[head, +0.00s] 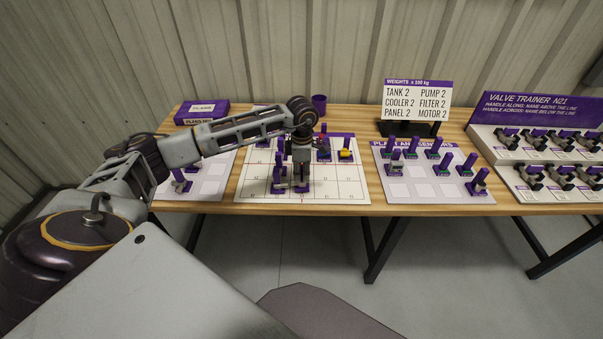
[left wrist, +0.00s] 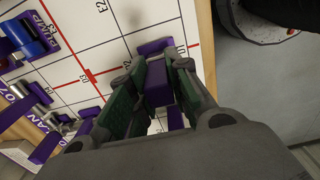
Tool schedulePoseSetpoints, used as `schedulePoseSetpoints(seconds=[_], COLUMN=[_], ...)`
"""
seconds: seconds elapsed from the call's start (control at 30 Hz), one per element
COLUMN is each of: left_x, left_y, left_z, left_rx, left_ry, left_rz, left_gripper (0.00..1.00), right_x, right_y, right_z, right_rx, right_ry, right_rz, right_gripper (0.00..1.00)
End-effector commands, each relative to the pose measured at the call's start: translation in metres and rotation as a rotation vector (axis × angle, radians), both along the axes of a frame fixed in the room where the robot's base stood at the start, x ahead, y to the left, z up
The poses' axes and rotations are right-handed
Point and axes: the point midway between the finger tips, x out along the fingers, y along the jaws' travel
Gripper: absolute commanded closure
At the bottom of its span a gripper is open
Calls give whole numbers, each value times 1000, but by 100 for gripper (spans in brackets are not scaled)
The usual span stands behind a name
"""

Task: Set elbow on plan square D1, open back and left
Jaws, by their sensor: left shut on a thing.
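My left gripper (head: 291,184) is low over the front left part of the white plan board (head: 335,192), pointing down. In the left wrist view, its green-padded fingers (left wrist: 156,92) are shut on the elbow's purple upright grip (left wrist: 158,82). Another purple part (left wrist: 154,47) shows just beyond the fingertips, over or on the board. The fingers hide most of the elbow, so I cannot tell which way its ends open or whether it touches the board. Red line marks and printed square labels show beside it. My right gripper is not in view.
Several parts stand at the back of the plan board, including a yellow one (head: 346,155). A panel with purple-topped parts (head: 430,187) is to the right, another panel (head: 207,182) to the left. The weights sign (head: 416,99) and valve trainer (head: 545,110) stand further right. The board's front right is clear.

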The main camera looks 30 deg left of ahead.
Motion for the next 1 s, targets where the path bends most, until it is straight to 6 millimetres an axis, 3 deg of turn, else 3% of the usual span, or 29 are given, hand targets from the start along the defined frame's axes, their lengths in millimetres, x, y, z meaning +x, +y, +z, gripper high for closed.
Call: schedulePoseSetpoints(seconds=[0.03,1.0], left_x=[0,0], left_y=[0,0], left_z=[0,-9], left_rx=[1,1], left_ry=[-1,-1], left_rz=[0,0], left_gripper=[100,100], right_x=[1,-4], right_y=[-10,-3], right_z=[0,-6], right_rx=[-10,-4], right_ry=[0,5], right_rz=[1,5], right_gripper=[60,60])
